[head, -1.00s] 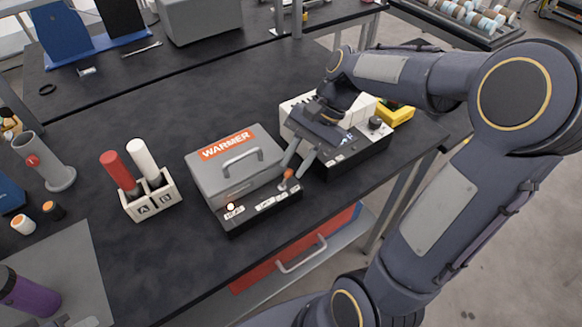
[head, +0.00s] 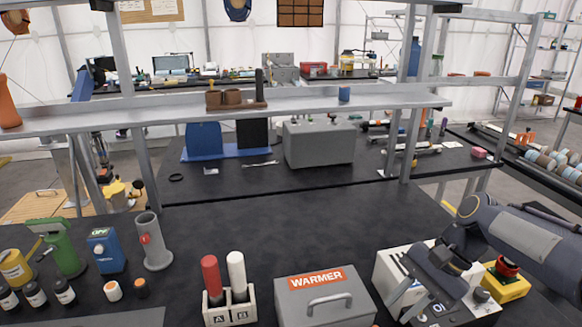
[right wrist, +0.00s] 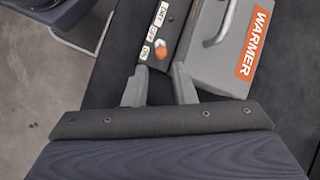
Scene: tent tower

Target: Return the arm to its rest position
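My right gripper (head: 412,292) hangs over the white and black instrument box (head: 398,270), just right of the grey warmer (head: 325,303) with its orange label. In the right wrist view the gripper (right wrist: 160,88) has its two fingers apart with nothing between them. The warmer's orange knob (right wrist: 161,53) shows just past the fingertips, on a dark strip with white labels. The fingers look apart from the knob. My right arm comes in from the right edge. My left gripper is not in view.
A holder (head: 230,306) with a red and a white stick stands left of the warmer. A yellow box (head: 507,286) with a red button is right of the instrument box. Bottles and a grey tube stand at left. A shelf (head: 290,108) crosses above.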

